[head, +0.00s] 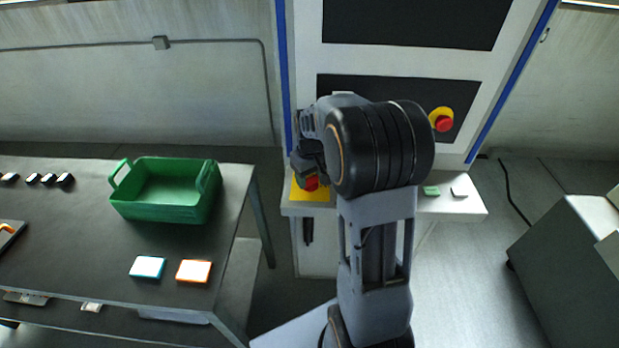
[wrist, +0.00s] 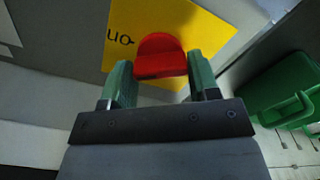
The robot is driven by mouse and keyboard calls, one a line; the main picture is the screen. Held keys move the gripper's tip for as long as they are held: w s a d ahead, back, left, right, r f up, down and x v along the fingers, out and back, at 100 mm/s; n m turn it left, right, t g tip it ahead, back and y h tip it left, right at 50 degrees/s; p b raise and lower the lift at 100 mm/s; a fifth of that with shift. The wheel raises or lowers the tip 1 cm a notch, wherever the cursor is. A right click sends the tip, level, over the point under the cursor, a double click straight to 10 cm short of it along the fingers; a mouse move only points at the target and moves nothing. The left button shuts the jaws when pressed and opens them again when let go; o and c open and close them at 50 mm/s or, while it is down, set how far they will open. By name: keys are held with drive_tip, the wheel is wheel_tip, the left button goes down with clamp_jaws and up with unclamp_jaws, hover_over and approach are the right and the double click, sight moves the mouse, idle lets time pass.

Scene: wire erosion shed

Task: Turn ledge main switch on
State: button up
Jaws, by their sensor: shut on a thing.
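The ledge main switch has a red handle (wrist: 160,52) on a yellow plate (wrist: 205,25), with black "on" lettering on the plate left of the handle in the wrist view. In the head view the red handle (head: 311,184) and yellow plate (head: 313,196) show at the left end of the white ledge (head: 455,207). My gripper (wrist: 160,70) is shut on the red handle, a green-padded finger on either side of it. In the head view my arm covers much of the gripper. I cannot tell which setting the handle points to.
A red button on a yellow base (head: 442,120) is on the cabinet (head: 470,85) behind. A dark table (head: 80,255) with a green crate (head: 165,212) stands left. A grey box (head: 570,255) stands right.

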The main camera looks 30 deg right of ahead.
sight(310, 178)
drive_tip(key=m, duration=0.7)
drive_tip(key=shift+b, duration=0.35)
idle(0.5)
drive_tip(key=o, duration=0.9)
wheel_tip(310, 178, up, 14)
drive_tip(key=shift+f+b, duration=0.1)
drive_tip(key=shift+b, duration=0.3)
